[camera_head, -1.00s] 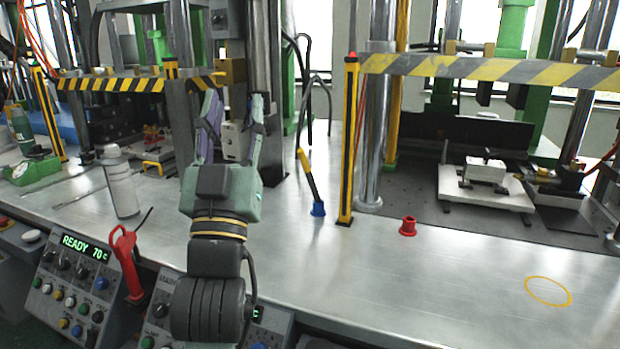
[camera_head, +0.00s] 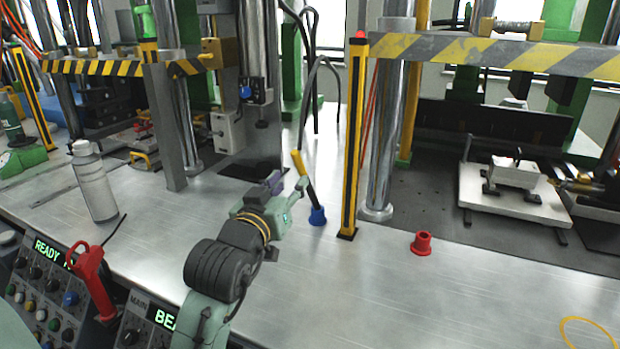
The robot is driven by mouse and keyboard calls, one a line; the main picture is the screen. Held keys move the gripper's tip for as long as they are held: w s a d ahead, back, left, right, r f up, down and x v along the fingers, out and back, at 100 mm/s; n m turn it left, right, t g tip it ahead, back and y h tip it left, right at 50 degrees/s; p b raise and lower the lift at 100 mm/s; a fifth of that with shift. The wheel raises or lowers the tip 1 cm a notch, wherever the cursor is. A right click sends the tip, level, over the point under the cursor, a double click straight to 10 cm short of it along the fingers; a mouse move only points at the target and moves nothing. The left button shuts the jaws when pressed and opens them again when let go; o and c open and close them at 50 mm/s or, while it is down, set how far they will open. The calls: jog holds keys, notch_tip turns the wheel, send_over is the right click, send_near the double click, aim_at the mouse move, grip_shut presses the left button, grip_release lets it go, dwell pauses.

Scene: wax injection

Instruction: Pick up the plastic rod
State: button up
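A slim rod (camera_head: 309,188) with a yellow upper end and a black lower part stands tilted in a small blue holder (camera_head: 317,217) on the metal bench. It looks like the plastic rod. My gripper (camera_head: 287,180) is just left of the rod, with its fingers pointing toward the rod's upper part. Its two fingers, one purplish and one green, are apart with nothing visible between them. The green finger's tip appears close to the rod; I cannot tell whether they touch.
A black-and-yellow post (camera_head: 353,140) stands right of the rod. A red holder (camera_head: 421,243) sits farther right, and a yellow ring (camera_head: 590,333) marks the bench. The front right bench is mostly clear.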

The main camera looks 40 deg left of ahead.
aim_at(299, 169)
jog(key=x, duration=0.3)
jog(key=shift+p, duration=0.4)
jog(key=p+x, duration=0.2)
jog(key=x, duration=0.2)
jog(key=shift+w+a+r+p, duration=0.1)
jog(key=shift+w+r+p, duration=0.05)
jog(key=shift+p, duration=0.25)
jog(key=shift+w+a, duration=0.2)
jog(key=shift+w, duration=0.3)
jog(key=shift+c, duration=0.6)
grip_shut()
